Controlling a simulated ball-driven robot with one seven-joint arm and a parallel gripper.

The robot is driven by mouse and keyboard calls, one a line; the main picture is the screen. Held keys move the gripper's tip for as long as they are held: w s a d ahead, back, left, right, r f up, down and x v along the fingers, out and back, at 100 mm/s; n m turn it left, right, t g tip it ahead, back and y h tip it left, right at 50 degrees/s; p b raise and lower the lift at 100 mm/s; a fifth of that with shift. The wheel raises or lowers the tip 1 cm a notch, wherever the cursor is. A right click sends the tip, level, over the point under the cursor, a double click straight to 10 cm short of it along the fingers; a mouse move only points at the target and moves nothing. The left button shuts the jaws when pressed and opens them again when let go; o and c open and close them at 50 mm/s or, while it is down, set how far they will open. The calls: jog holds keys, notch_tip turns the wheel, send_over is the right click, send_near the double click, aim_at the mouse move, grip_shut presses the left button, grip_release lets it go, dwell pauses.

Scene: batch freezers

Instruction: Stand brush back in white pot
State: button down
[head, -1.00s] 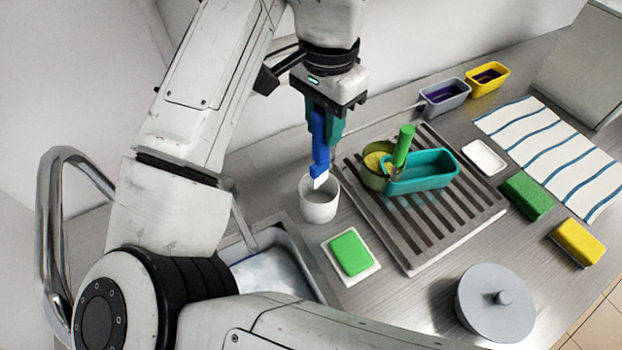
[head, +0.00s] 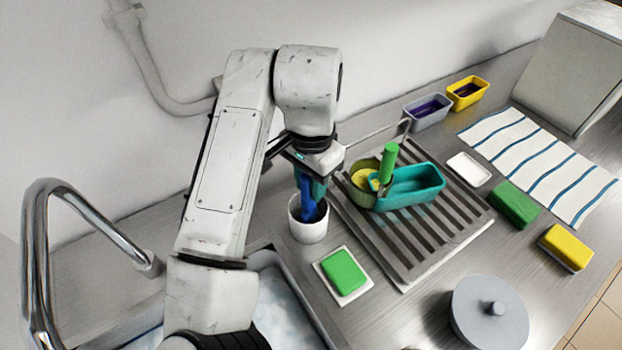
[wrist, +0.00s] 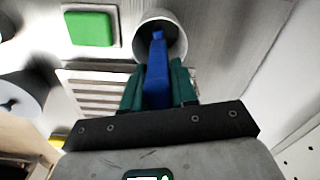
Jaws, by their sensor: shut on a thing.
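The white pot (head: 308,229) stands upright on the steel counter, between the sink and the slatted drain board. My gripper (head: 312,198) points down over the pot, its teal fingers at the rim. It is shut on the blue brush (head: 309,208), whose lower part is inside the pot. In the wrist view my gripper (wrist: 158,95) holds the blue brush (wrist: 157,70) between its fingers, and the brush's far end reaches into the mouth of the white pot (wrist: 172,22). The brush's lower end is hidden in the head view, so I cannot tell whether it touches the bottom.
A green sponge (head: 343,270) on a white dish lies in front of the pot. The drain board (head: 432,244) at right holds a teal tub (head: 412,190) and a round olive container (head: 362,194). The sink (head: 285,290) is at front left, with a curved tap (head: 40,250).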

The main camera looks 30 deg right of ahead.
jog(key=shift+f, duration=0.15)
jog(key=c, duration=0.9)
grip_release()
notch_tip(320, 180, up, 12)
jog(key=shift+r, duration=0.2)
